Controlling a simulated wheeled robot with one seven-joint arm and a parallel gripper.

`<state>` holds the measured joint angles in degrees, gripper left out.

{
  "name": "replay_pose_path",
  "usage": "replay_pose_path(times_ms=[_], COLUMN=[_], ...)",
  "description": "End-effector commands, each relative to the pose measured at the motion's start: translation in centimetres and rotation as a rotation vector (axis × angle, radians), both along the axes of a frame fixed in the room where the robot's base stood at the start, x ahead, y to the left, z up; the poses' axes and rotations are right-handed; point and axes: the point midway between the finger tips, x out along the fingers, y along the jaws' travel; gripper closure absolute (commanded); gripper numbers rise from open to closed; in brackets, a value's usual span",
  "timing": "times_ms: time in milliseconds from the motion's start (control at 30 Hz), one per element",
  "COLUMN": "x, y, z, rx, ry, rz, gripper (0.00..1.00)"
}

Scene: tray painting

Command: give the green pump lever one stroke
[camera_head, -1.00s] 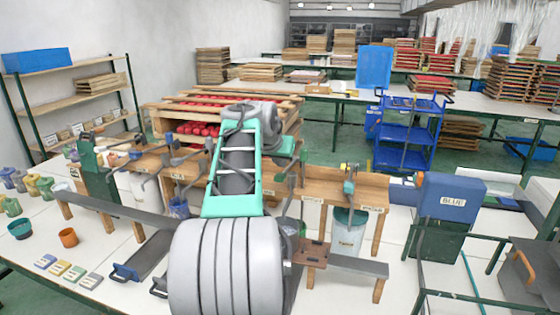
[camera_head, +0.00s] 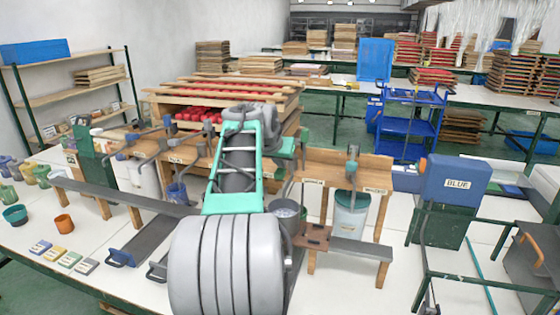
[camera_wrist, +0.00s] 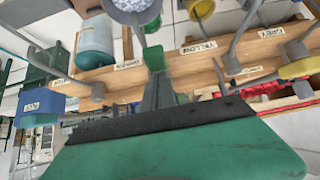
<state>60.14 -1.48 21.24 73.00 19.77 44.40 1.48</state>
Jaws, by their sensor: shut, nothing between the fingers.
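My gripper (camera_wrist: 158,92) shows in the wrist view with its grey fingers together and nothing between them. A green handle-like piece (camera_wrist: 155,58), which looks like the green pump lever, stands right at the fingertips in that view. I cannot tell whether they touch. In the head view my arm covers much of the middle, and the fingertips are hard to make out beside the wooden pump stand (camera_head: 345,163). A bucket with pale contents (camera_wrist: 130,8) and a white and teal bucket (camera_wrist: 95,42) stand beyond the stand in the wrist view.
Other pump levers stand along the stand, one with a yellow knob (camera_wrist: 300,67) in the wrist view. A blue box marked BLUE (camera_head: 455,180) is on the right.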

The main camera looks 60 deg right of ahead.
Motion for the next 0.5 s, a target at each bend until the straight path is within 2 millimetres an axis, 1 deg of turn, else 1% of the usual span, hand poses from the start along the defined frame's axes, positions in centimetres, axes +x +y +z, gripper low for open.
replay_pose_path(times_ms=[33, 267, 400, 500], x=[0.0, 0.0, 0.0, 0.0], y=[0.0, 0.0, 0.0, 0.0], z=[-0.9, -2.6, -1.9, -0.6], rx=[0.004, 0.006, 0.005, 0.004], ry=[0.001, 0.002, 0.002, 0.001], rz=[-0.001, -0.001, -0.001, -0.001], gripper=[1.00, 1.00, 1.00, 1.00])
